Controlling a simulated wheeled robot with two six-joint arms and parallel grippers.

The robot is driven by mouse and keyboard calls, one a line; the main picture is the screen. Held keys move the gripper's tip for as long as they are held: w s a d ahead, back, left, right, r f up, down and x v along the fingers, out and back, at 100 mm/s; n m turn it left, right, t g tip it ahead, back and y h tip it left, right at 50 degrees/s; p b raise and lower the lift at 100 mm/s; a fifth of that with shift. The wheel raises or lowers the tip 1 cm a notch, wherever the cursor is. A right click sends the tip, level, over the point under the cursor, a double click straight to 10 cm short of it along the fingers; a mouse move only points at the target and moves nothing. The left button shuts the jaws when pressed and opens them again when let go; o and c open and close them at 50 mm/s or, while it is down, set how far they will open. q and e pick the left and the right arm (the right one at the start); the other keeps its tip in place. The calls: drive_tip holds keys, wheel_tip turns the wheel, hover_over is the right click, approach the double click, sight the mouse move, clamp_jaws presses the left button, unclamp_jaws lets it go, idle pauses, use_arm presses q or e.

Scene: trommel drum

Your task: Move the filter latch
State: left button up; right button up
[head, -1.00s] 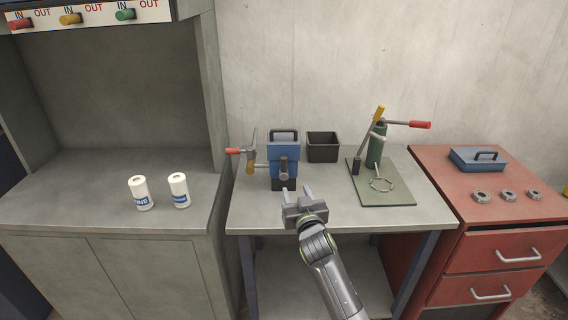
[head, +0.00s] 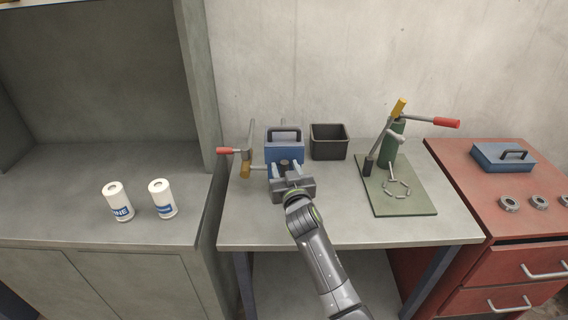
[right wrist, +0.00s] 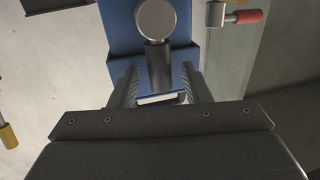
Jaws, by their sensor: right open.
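A blue box-shaped unit (head: 284,147) with a dark top handle stands on the grey workbench. On its front is a latch with a round grey hub (right wrist: 155,19) and a short dark lever (right wrist: 158,66), which I take as the filter latch. My right gripper (head: 287,171) is open right in front of the unit. In the right wrist view, the lever lies between the two fingers (right wrist: 159,84), with a gap visible on each side. In the head view the gripper hides most of the lever. My left gripper is not in view.
A red-tipped crank (head: 227,151) and a yellow grip (head: 246,170) sit left of the unit. A black bin (head: 329,142) stands behind right. A green press (head: 392,145) stands on a green mat further right. Two white cans (head: 118,202) stand on the left counter.

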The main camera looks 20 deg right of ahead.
drive_tip(key=shift+s+r, duration=0.1)
drive_tip(key=shift+c, duration=0.9)
clamp_jaws()
